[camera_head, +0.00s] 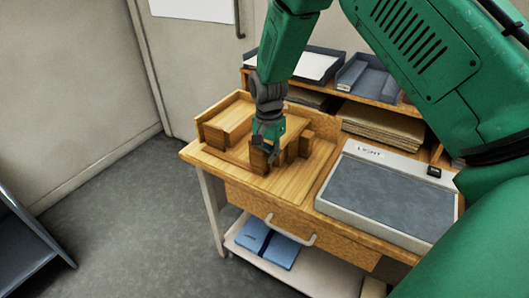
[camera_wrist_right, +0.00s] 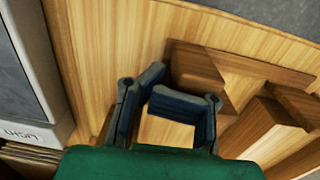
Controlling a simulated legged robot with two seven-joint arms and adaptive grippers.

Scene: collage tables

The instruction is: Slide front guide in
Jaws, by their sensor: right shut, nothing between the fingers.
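My right gripper (camera_head: 267,140) reaches down over the wooden jig at the near side of the table. Its dark fingers (camera_wrist_right: 168,105) are shut with nothing held, close beside a wooden block (camera_wrist_right: 200,72) in the right wrist view. In the head view, small wooden blocks stand by the fingertips, one in front (camera_head: 258,162) and one to the right (camera_head: 305,142). I cannot tell for sure which piece is the front guide. A long wooden strip (camera_wrist_right: 265,70) runs beside the block in the wrist view. The gripper partly hides the jig's middle. My left gripper is out of view.
A raised wooden tray (camera_head: 228,117) stands at the jig's back left. A grey light panel (camera_head: 385,195) lies to the right. Shelves with dark trays (camera_head: 368,78) and stacked sheets (camera_head: 382,125) stand behind. Blue folders (camera_head: 267,243) lie on the lower shelf.

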